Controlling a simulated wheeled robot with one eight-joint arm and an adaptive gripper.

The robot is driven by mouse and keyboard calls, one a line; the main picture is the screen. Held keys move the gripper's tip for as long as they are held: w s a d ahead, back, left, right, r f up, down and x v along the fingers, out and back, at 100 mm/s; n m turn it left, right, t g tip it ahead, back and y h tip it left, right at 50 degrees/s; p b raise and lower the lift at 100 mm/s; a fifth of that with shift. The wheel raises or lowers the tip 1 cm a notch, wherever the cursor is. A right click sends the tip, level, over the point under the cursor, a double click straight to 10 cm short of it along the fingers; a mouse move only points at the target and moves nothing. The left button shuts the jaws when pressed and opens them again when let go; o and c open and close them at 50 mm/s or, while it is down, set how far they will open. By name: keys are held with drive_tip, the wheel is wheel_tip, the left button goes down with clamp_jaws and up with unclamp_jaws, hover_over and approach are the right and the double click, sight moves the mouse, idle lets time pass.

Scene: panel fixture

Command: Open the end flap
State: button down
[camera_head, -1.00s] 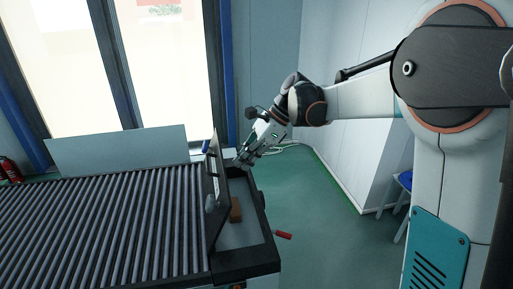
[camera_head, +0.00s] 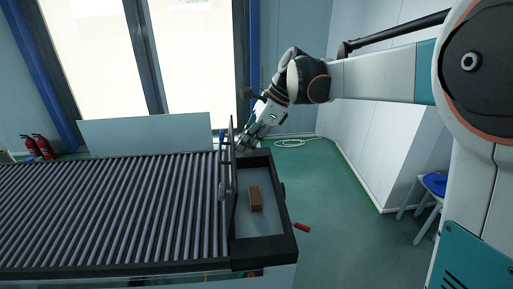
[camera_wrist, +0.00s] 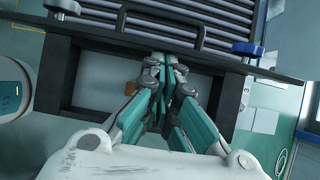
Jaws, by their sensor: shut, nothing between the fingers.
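The end flap (camera_head: 231,170) is a dark panel standing about upright, nearly edge-on in the head view, between the rollers and an open end bay (camera_head: 264,252). In the wrist view the flap (camera_wrist: 105,31) crosses the top as a dark band with a handle (camera_wrist: 202,30). My gripper (camera_head: 244,146) is at the far end of the flap, on its bay side. In the wrist view my gripper (camera_wrist: 164,62) has its fingers together and empty, close to the flap; I cannot tell if they touch it.
A brown block (camera_head: 255,198) lies in the bay. A red handle (camera_head: 302,228) sticks out at the right. The roller bed (camera_head: 110,210) fills the left. A blue-topped stool (camera_head: 435,184) stands right; green floor between is clear.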

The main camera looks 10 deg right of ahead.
drive_tip(key=shift+a+r, duration=0.2)
drive_tip(key=shift+a, duration=0.25)
drive_tip(key=d+f+b+v, duration=0.1)
drive_tip(key=d+b+v, duration=0.15)
drive_tip(key=v, duration=0.85)
drive_tip(key=s+d+f+n+t+h, duration=0.25)
drive_tip(key=s+f+n, duration=0.3)
drive_tip(key=s, duration=0.35)
drive_tip(key=s+d+f+n+t+h, duration=0.2)
drive_tip(key=s+d+f+n, duration=0.25)
drive_tip(key=s+n, duration=0.3)
drive_tip(key=s+d+f+n+t+h, duration=0.25)
drive_tip(key=s+f+n, duration=0.25)
drive_tip(key=s, duration=0.5)
wheel_tip(320, 180, down, 31)
drive_tip(key=b, duration=3.1)
drive_tip(key=shift+w+f+y, duration=0.15)
drive_tip(key=shift+w+y, duration=0.25)
